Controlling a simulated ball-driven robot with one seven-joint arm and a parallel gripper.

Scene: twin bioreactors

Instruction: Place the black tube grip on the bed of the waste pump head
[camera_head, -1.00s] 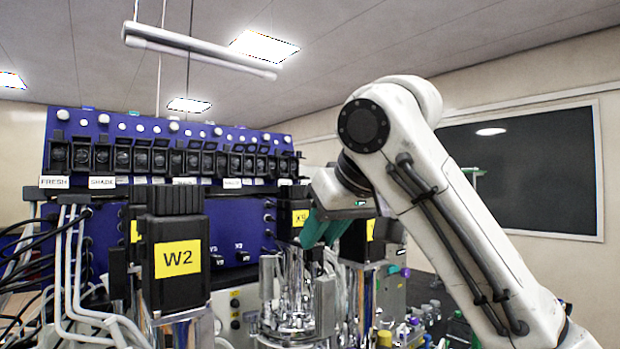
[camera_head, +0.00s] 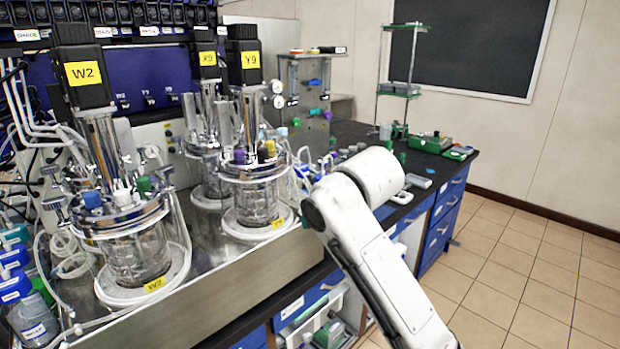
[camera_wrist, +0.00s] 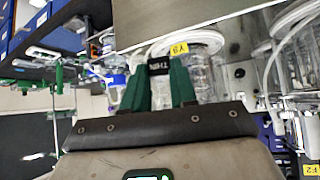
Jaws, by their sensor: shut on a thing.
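My gripper (camera_wrist: 158,88) shows in the wrist view with two green fingers. They are shut on a small black piece with white lettering, which I take to be the black tube grip (camera_wrist: 158,66). In the head view the gripper and the grip are hidden behind my arm. A row of black pump heads (camera_head: 125,13) runs along the blue panel at the upper left of the head view, cut off by the top edge. White labels sit under them. I cannot tell which one is the waste pump head, and its bed is not visible.
Glass bioreactor W2 (camera_head: 137,250) stands at the bench's front left, with Y9 (camera_head: 258,195) and X9 (camera_head: 202,155) behind it to the right. Pale tubes hang around W2. A dark side bench (camera_head: 425,170) holds small labware. Tiled floor (camera_head: 500,265) is open at right.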

